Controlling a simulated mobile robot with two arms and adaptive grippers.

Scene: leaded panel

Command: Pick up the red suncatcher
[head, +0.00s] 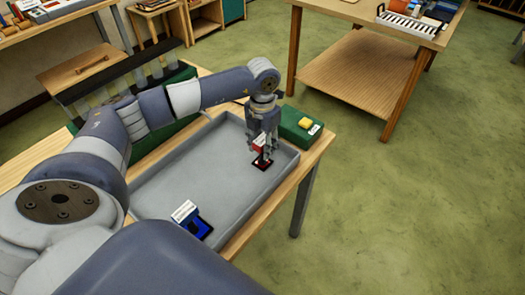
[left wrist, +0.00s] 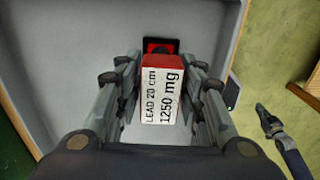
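The red suncatcher (head: 262,162) has a dark square base with a red edge and a red block with a white label. It stands at the right end of the grey tray (head: 170,168). In the left wrist view its label (left wrist: 161,96) reads "LEAD 20 cm 1250 mg", with the red and black base (left wrist: 160,46) beyond. My left gripper (head: 264,148) reaches down over it. Its fingers lie on both sides of the block, with narrow gaps that seem to show in the left wrist view. My right gripper is not seen in the head view.
A blue piece (head: 191,219) with a white label lies at the tray's near side. A green box (head: 300,125) with a yellow item stands just right of my left gripper. The tray's middle is clear. Another table (head: 345,10) stands behind.

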